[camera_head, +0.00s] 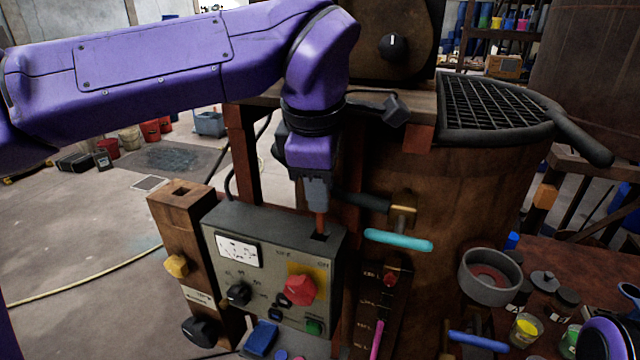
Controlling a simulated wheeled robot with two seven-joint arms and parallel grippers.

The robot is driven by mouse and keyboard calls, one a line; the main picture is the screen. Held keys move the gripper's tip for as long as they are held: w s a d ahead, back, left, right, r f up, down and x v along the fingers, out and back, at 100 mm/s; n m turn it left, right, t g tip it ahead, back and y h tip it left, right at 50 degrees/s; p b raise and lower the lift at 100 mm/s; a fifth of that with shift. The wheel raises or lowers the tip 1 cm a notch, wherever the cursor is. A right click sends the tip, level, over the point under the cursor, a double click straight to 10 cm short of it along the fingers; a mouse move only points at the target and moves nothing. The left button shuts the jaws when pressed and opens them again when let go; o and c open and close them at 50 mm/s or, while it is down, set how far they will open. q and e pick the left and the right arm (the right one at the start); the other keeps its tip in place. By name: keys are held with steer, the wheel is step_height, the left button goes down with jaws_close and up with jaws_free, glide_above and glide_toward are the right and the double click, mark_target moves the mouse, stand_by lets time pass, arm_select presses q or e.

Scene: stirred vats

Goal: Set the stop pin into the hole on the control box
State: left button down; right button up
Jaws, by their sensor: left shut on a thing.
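The grey control box (225,222) stands in the middle, with a dark hole (322,237) in its top near the right end. My left gripper (318,203) points down above that hole and is shut on the stop pin (320,223), a reddish-brown shaft. The pin is roughly upright, and its lower end is at the hole; I cannot tell how deep it is in. The fingers cover the pin's upper part. My right gripper is not in view.
A wooden post (168,222) with a square hole in its top stands left of the box. A large brown vat (470,200) with a grated top stands at right. A cyan handle (398,240) juts out close to the box's right side. A red knob (300,289) sits on the box's front.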

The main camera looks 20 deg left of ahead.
mark_target(321, 214)
arm_select(q)
steer(key=shift+p, duration=0.55)
stand_by(0.8)
steer(key=shift+f+b, duration=1.7)
steer(key=shift+f, duration=0.8)
stand_by(0.6)
steer(key=c, duration=0.8)
jaws_free()
steer(key=v, duration=1)
steer(key=shift+r, duration=0.25)
steer(key=shift+s, duration=0.1)
